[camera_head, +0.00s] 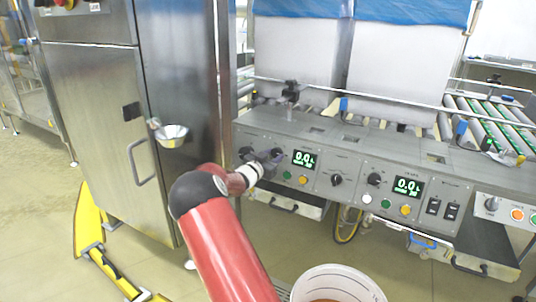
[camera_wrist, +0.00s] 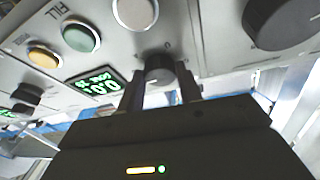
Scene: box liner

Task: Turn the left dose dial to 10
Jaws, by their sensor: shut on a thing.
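The left dose dial (camera_wrist: 160,68) is a dark knob on the grey panel, between my gripper's fingers in the wrist view. My gripper (camera_wrist: 161,88) is shut on it. In the head view my gripper (camera_head: 264,156) is at the left end of the left panel and hides most of the dial. The left display (camera_head: 304,158) reads 0.0 in green; it also shows tilted in the wrist view (camera_wrist: 97,84). The dial's pointer and scale cannot be made out.
Beside the left display are a green button (camera_head: 287,175) and a yellow button (camera_head: 303,180). A second dial (camera_head: 374,179) and display (camera_head: 408,187), also 0.0, are to the right. A steel cabinet (camera_head: 175,90) stands close on the left. A white bucket (camera_head: 338,277) is in front.

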